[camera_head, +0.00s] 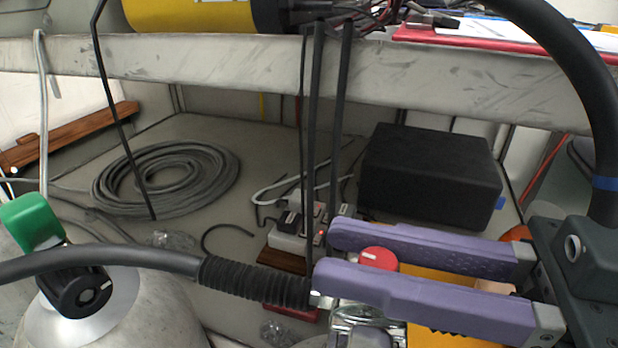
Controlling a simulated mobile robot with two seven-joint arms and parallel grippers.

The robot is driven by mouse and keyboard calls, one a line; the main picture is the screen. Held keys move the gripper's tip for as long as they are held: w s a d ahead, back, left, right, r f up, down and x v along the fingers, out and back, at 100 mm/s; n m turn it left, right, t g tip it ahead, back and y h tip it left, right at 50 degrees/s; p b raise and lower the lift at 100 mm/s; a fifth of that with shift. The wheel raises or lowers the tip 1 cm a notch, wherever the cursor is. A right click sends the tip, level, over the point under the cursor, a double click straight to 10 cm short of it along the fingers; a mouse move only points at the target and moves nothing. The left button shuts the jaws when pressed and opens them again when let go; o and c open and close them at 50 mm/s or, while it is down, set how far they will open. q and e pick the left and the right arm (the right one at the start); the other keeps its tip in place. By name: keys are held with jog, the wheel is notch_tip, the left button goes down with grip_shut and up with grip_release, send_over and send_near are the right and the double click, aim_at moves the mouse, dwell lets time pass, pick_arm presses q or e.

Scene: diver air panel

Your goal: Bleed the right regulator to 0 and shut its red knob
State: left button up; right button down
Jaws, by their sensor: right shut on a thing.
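The red knob (378,259) shows at the lower right, between the two purple fingers of my right gripper (328,255). The gripper comes in from the right and is shut on the knob, with its fingertips reaching past it to the left. Below the near finger is a chrome regulator body (366,326), partly cut off by the bottom edge. The near finger hides part of the regulator and its surroundings. I cannot see a gauge reading. My left gripper is not in view.
A black hose (140,257) with a ribbed sleeve runs from the left toward the regulator. A green-handled valve (34,222) tops a grey cylinder (150,315) at lower left. A black box (430,175), coiled hose (165,177) and power strip (290,240) lie behind. A shelf edge (200,62) crosses above.

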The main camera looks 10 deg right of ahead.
jog(key=m+t+h+p, duration=0.1)
jog(key=p, duration=0.1)
jog(key=m+t+h+p, duration=0.1)
jog(key=t, duration=0.1)
jog(key=shift+r+m+p, duration=0.25)
jog(key=shift+m+p, duration=0.1)
jog(key=shift+m, duration=0.05)
jog(key=shift+m+t+h+p, duration=0.4)
jog(key=shift+t+h, duration=0.1)
jog(key=shift+h, duration=0.2)
jog(key=m+t+h+p, duration=0.1)
jog(key=m+t+h, duration=0.1)
jog(key=h, duration=0.1)
jog(key=shift+f, duration=0.2)
jog(key=shift+f+m+t+h, duration=0.1)
jog(key=shift+m+t+h, duration=0.8)
jog(key=shift+m+h, duration=0.9)
jog(key=shift+h, duration=0.4)
jog(key=c, duration=0.7)
grip_release()
jog(key=shift+s, duration=0.1)
